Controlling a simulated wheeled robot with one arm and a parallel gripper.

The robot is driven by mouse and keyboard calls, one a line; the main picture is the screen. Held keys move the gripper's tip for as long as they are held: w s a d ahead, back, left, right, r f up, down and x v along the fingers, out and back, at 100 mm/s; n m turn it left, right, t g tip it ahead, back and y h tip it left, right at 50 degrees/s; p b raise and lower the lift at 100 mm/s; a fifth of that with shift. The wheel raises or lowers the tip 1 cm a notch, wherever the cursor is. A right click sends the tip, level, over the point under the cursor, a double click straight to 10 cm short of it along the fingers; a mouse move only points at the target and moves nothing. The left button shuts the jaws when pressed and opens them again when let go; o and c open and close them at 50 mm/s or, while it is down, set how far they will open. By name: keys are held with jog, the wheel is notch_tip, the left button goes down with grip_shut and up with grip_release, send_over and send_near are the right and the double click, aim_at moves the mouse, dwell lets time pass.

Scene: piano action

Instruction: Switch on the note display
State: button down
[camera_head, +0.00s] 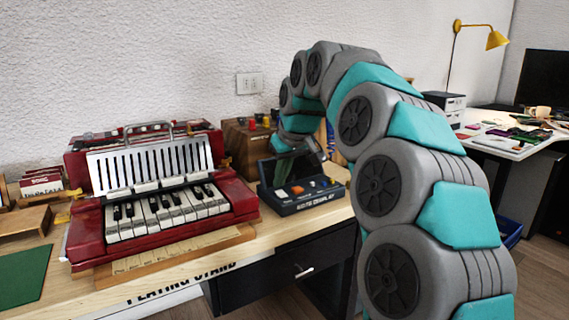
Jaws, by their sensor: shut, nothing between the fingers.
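The note display (318,203) is a dark blue-black box with pale lettering on its front edge, standing on the bench to the right of the red keyboard instrument. An orange control (297,190) and a few smaller coloured controls show on its top. The gripper and the last arm links hide part of the box's back. I cannot tell whether the fingertips touch it or whether its screen is lit.
The red keyboard instrument (240,196) stands close on the left, on a wooden board. A wooden block with coloured knobs (240,150) is behind the box. A drawer with a handle (304,271) is below the bench front. A green mat (23,275) lies far left.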

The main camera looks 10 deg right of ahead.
aim_at(274, 193)
jog(key=shift+x, duration=0.8)
jog(key=shift+f, duration=0.1)
jog(key=shift+w+f, duration=0.2)
jog(key=shift+w+a+f, duration=0.25)
jog(key=shift+w+f, duration=0.1)
jog(key=shift+w, duration=0.25)
jog(key=shift+s+f, duration=0.1)
jog(key=shift+s, duration=0.1)
